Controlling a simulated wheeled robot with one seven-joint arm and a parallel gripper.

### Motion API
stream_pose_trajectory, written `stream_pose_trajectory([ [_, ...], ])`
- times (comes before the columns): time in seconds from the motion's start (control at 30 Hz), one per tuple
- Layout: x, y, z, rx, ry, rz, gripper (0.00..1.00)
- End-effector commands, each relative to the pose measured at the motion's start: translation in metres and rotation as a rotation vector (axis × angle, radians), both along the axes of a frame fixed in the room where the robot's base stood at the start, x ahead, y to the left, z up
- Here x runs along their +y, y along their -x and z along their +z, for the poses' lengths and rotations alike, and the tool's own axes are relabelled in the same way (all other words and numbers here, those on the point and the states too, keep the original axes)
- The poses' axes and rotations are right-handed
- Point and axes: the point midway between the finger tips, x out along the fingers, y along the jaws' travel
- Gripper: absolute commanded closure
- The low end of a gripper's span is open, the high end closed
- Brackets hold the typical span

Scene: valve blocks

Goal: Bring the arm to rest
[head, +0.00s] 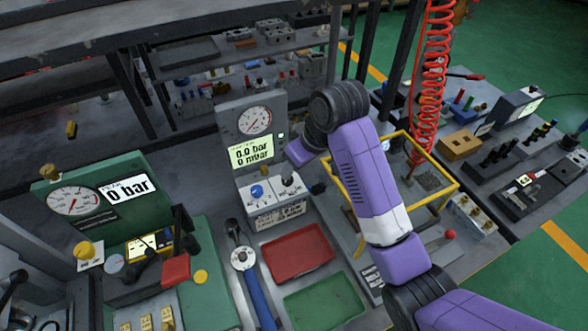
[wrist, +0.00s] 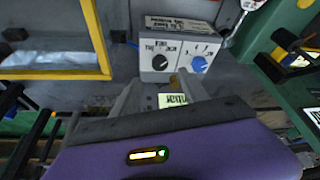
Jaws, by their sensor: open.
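My purple arm (head: 372,180) rises from the lower right and bends at a dark joint over the bench. Its end points down and left beside the grey gauge panel in the head view, where the fingers are hidden or too small to make out. In the wrist view my gripper (wrist: 158,85) is open, its two grey fingers apart with nothing held between them. Beyond the fingers is a white control box (head: 273,201) with a blue knob and a dark knob; it also shows upside down in the wrist view (wrist: 180,62). I cannot tell whether the fingers touch anything.
The gauge panel (head: 237,151) reads 0.0 bar. A red tray (head: 300,250) and a green tray (head: 325,302) lie in front. A green gauge unit (head: 95,215) is at left. A red coiled hose (head: 432,80) hangs behind.

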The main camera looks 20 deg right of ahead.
Motion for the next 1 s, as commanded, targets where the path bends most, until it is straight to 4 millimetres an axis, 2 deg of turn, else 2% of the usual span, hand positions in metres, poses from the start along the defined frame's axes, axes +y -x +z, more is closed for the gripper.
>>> stream_pose_trajectory([
  [0.5, 0.000, 0.001, 0.002, 0.000, -0.001, -0.001, 0.48],
  [0.6, 0.000, -0.005, 0.004, -0.027, -0.007, -0.009, 0.48],
  [0.7, 0.001, -0.026, 0.016, -0.123, -0.020, -0.032, 0.48],
  [0.83, -0.002, -0.062, 0.053, -0.351, -0.047, -0.083, 0.48],
  [0.9, -0.001, -0.069, 0.062, -0.460, -0.076, -0.116, 0.48],
  [1.0, 0.002, -0.068, 0.066, -0.596, -0.118, -0.160, 0.48],
])
